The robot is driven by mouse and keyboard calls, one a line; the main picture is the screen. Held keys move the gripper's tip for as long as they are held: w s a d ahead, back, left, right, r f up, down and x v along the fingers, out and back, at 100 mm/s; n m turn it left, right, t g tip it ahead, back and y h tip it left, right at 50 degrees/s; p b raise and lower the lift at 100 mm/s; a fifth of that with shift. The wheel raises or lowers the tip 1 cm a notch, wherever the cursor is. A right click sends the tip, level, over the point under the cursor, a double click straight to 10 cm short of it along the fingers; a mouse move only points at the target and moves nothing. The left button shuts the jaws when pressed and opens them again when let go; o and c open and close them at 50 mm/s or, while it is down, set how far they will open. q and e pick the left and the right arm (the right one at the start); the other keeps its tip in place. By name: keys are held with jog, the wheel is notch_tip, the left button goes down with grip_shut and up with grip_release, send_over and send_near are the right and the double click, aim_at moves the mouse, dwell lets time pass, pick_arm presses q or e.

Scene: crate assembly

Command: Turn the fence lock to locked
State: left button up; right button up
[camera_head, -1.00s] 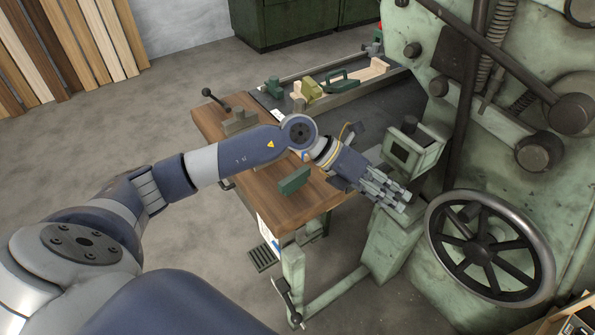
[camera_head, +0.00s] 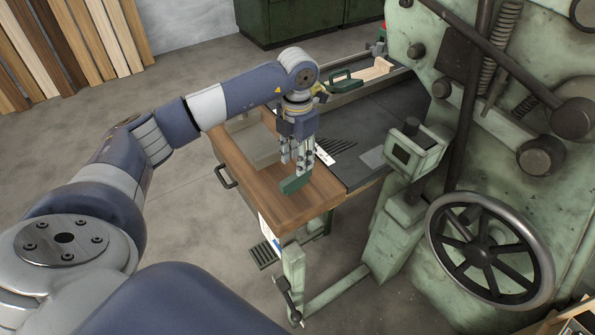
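My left gripper (camera_head: 298,168) points down over the wooden table, its fingertips at a small green block (camera_head: 292,184) near the table's front corner. I cannot tell whether the fingers touch the block or grip it, or how far apart they are. A grey-olive fence part (camera_head: 252,142) lies on the wooden top just left of my gripper, partly behind my arm. The lever with a black knob that showed beside it earlier is hidden behind my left arm now. I cannot make out the fence lock for sure. My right gripper is out of view.
The dark machine table (camera_head: 385,120) adjoins the wooden top (camera_head: 262,183). A drawer-like handle (camera_head: 226,175) sticks out at left.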

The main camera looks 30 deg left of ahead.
aim_at(296, 181)
pick_arm(q)
notch_tip(296, 181, down, 6)
jog(key=shift+f+p, duration=0.15)
jog(key=shift+p, duration=0.2)
jog(key=shift+c, duration=0.6)
grip_shut()
